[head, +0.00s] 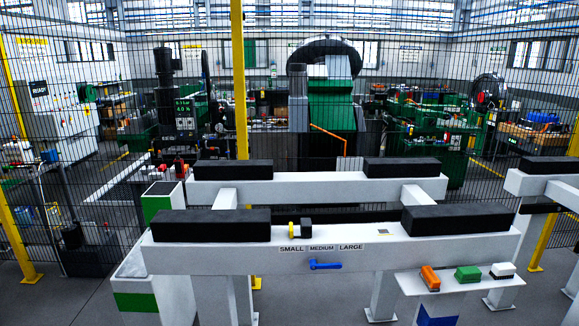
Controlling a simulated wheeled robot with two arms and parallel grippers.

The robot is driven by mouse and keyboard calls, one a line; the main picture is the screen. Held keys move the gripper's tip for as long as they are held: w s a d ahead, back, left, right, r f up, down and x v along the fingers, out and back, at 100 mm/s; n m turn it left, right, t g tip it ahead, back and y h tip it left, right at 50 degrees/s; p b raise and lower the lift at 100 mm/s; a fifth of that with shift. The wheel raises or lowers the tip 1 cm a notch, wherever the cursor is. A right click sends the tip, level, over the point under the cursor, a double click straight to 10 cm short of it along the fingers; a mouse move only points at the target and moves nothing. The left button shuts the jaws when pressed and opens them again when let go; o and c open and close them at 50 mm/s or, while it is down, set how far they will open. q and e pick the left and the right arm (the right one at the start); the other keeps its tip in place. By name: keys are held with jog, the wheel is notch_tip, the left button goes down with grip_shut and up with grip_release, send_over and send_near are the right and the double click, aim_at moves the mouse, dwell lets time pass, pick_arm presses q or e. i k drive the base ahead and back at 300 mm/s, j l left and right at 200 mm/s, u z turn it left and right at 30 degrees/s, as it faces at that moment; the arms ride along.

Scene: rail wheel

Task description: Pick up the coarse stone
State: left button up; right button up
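Neither of my grippers is in view.
A white beam (330,250) with black pads and SMALL, MEDIUM, LARGE labels spans the front. A blue handle (325,265) and a yellow-and-black part (300,227) are on it. A second beam (315,190) and a mesh fence with a yellow post (239,80) stand behind.

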aim_at(429, 277)
jog(key=i+l+z, duration=0.25)
jog(key=i+l, duration=0.25)
jog(key=l+z, duration=0.1)
jog(key=l, duration=0.35)
jog(key=i+l+z, duration=0.1)
jog(key=l, duration=0.4)
jog(key=i+l+z, duration=0.1)
jog(key=l, duration=0.35)
